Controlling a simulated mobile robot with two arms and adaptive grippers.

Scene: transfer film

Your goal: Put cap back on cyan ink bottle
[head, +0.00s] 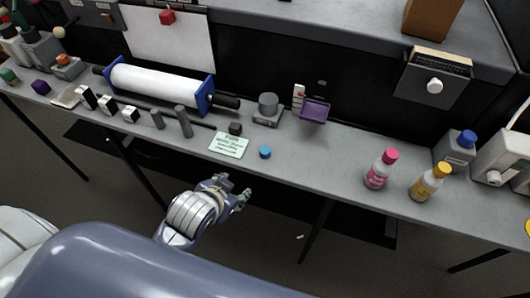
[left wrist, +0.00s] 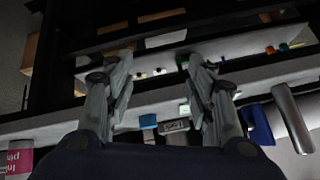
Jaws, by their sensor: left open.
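A small blue cap (head: 265,152) lies on the grey bench near its front edge, just right of a pale green note. In the left wrist view a small blue thing (left wrist: 148,121), perhaps this cap, shows between the fingers but well beyond them. I see no cyan ink bottle in either view. My left gripper (head: 244,192) is open and empty, in front of the bench edge, below and left of the cap and apart from it. Its two spread fingers show in the left wrist view (left wrist: 160,75). My right gripper is not in view.
A pink-capped ink bottle (head: 381,169) and a yellow-capped one (head: 430,182) stand at the right of the bench (head: 325,165). Behind the cap are a grey weighing device (head: 268,110) and a purple tray (head: 315,110). A white roller (head: 160,86) lies left. Bench between cap and pink bottle is clear.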

